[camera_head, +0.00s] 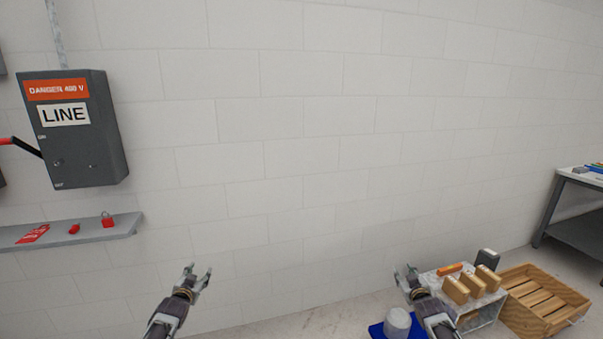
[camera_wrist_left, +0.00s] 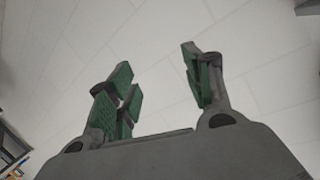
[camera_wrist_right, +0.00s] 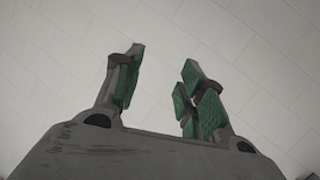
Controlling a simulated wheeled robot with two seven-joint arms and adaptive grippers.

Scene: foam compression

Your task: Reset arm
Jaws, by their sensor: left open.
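My left gripper (camera_head: 197,272) is at the lower left of the head view, in front of the bare wall. In the left wrist view its green-padded fingers (camera_wrist_left: 158,85) stand wide apart with nothing between them. My right gripper (camera_head: 406,270) is at the lower right of the head view, beside the grey stand with wooden blocks. In the right wrist view its fingers (camera_wrist_right: 160,80) are also apart, with only wall between them. Both arms reach up from the bottom edge of the head view.
A grey LINE box (camera_head: 75,130) hangs on the left wall above a shelf (camera_head: 90,234) with red padlocks and a red tag. At lower right are a grey stand (camera_head: 483,315) with tan blocks, a wooden crate (camera_head: 570,297), a blue tray (camera_head: 377,331) and a whitish cylinder (camera_head: 397,322).

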